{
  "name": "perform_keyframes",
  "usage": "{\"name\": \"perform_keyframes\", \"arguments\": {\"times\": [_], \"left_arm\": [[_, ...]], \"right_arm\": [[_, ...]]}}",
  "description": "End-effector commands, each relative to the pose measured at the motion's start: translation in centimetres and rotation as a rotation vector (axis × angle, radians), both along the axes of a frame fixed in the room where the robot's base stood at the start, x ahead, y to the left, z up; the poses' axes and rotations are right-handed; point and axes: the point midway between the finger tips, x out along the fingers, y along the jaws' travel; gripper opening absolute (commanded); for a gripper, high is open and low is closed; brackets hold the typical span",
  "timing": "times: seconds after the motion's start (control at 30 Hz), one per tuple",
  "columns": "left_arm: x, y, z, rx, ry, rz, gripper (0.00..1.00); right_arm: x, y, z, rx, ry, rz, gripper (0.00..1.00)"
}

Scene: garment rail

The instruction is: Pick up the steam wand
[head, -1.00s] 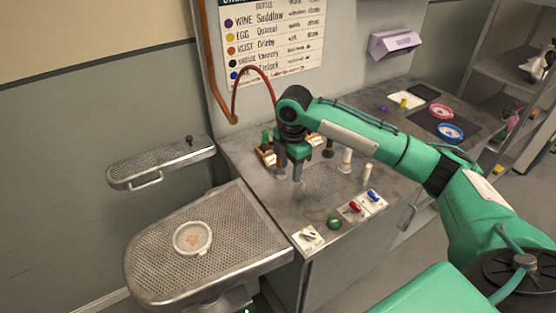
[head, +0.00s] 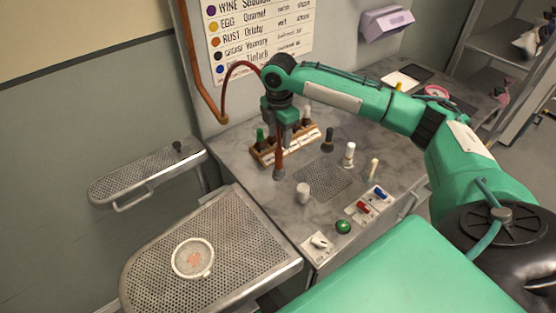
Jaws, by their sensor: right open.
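The steam wand (head: 278,160) is a slim reddish-brown rod with a grey foot. It stands near the left end of the grey counter, and a red hose (head: 236,67) arches from the wall pipe toward my right gripper. My right gripper (head: 285,142) points down at the wand's upper part and is open. The gripper hides the wand's top, and I cannot tell whether the wand lies between the fingers or just in front of them. My left gripper is out of view.
A wooden rack (head: 265,156) of bottles sits just behind the wand. A white pot (head: 303,193), a dark bottle (head: 328,139) and a white bottle (head: 348,155) stand nearby. A perforated pressing board (head: 225,240) bears a round dish (head: 193,258). Switches (head: 365,208) line the counter's front.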

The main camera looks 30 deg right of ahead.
Motion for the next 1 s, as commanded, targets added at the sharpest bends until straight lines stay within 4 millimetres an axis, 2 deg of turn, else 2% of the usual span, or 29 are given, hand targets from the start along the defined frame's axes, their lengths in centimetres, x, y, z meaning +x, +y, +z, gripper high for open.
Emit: {"name": "perform_keyframes", "arguments": {"times": [0.07,0.17,0.33,0.47,0.63,0.77,0.97,1.0], "left_arm": [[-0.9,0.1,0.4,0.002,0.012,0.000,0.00],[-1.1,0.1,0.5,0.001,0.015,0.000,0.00],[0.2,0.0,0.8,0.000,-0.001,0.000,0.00],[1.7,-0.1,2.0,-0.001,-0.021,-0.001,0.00],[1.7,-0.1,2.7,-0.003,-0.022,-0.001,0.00],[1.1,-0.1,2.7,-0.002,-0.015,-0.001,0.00],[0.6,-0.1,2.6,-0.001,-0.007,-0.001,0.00],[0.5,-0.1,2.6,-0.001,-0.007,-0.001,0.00]], "right_arm": [[-0.1,0.0,-1.4,0.000,0.004,0.000,0.48],[0.0,0.0,-2.8,0.000,0.002,0.000,0.48],[-0.1,0.1,-3.8,0.000,0.001,0.001,0.48],[-0.3,0.1,-5.3,0.000,0.005,0.001,0.48],[-0.4,0.1,-7.9,0.000,0.003,0.001,0.48],[-0.4,0.1,-8.7,-0.001,0.000,0.001,0.48],[-0.4,0.1,-8.9,0.000,-0.001,0.001,0.48],[-0.4,0.1,-8.9,0.000,-0.001,0.001,0.42]]}}
